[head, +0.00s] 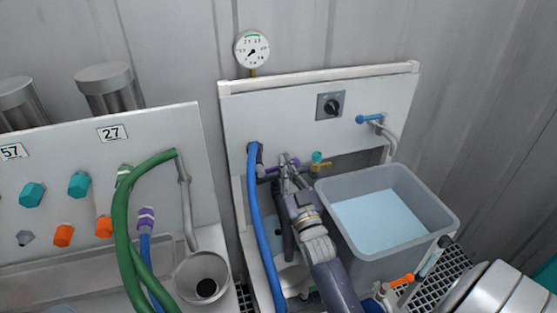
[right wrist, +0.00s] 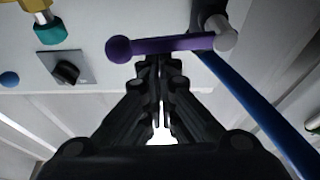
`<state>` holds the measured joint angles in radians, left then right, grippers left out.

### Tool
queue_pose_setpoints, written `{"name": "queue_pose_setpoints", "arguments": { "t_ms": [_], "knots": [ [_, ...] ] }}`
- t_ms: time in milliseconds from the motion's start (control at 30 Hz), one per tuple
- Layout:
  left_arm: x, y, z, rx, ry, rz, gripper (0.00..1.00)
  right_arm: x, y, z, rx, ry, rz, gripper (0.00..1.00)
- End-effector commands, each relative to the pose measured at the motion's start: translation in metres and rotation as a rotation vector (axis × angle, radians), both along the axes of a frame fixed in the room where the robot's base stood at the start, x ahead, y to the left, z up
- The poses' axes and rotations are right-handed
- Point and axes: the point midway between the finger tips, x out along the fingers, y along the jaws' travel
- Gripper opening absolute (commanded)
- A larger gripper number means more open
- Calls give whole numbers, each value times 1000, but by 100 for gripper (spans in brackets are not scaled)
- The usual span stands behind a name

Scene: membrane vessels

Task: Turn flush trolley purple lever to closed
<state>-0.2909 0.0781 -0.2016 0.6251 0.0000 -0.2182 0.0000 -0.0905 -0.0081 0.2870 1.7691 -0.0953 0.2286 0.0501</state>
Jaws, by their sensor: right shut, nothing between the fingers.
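The purple lever (right wrist: 172,46) lies nearly level across the top of the right wrist view, with a round knob at its left end and a pale grey pivot at its right end. In the head view only parts of the lever (head: 270,171) show beside my right gripper (head: 288,163), low on the white flush trolley panel (head: 285,110). My right gripper's fingertips (right wrist: 154,62) are together and empty, right at the lever's edge near its middle; I cannot tell whether they touch it. My left gripper is not in view.
A blue hose (head: 261,225) hangs left of my right arm. A teal-capped brass valve (head: 317,158) and a grey tub of water (head: 440,214) are to the right. Above are a black rotary switch (head: 331,105) and a blue lever (head: 369,118). A numbered panel with a green hose (head: 121,220) stands left.

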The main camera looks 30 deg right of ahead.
Motion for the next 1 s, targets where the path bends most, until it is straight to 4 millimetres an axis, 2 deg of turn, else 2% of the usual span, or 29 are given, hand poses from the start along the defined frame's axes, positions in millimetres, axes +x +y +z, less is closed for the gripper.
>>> {"name": "queue_pose_setpoints", "arguments": {
  "t_ms": [133,300,833,1000],
  "knots": [
    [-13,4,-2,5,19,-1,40,-3,-2,-5,53,-13,0,0],
    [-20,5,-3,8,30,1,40,-5,-3,-6,84,-23,0,0],
    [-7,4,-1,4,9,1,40,-5,-3,-6,92,-27,1,0],
    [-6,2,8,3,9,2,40,-2,-3,5,92,-28,1,0]
  ]
}}
